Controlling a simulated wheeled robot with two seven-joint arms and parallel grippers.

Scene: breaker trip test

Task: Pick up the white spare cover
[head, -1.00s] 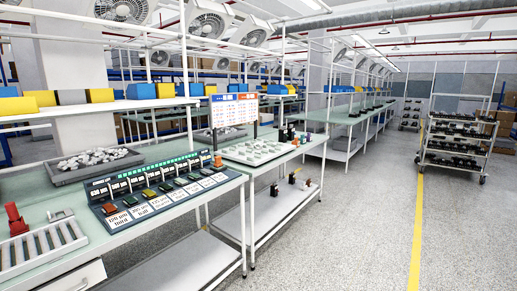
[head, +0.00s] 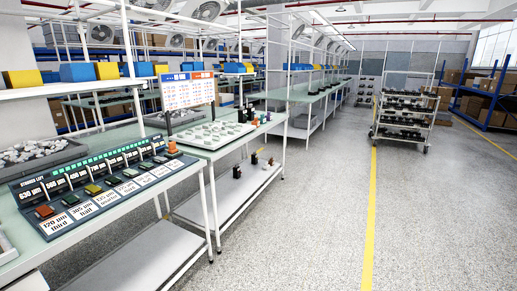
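I cannot single out a white spare cover for certain. Several small white pieces (head: 214,133) lie spread on a pale board (head: 180,139) on the second table. A heap of pale grey-white pieces (head: 28,151) sits in a dark tray (head: 62,158) on the nearer table at the left. They are too small to tell apart. Neither of my grippers is in view.
A dark console (head: 95,171) with lit displays, coloured switches and white labels stands on the near table. A sign (head: 188,90) rises behind the board. Black and orange units stand on the lower shelf (head: 222,187). A wheeled rack (head: 424,126) stands beyond open floor (head: 320,220).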

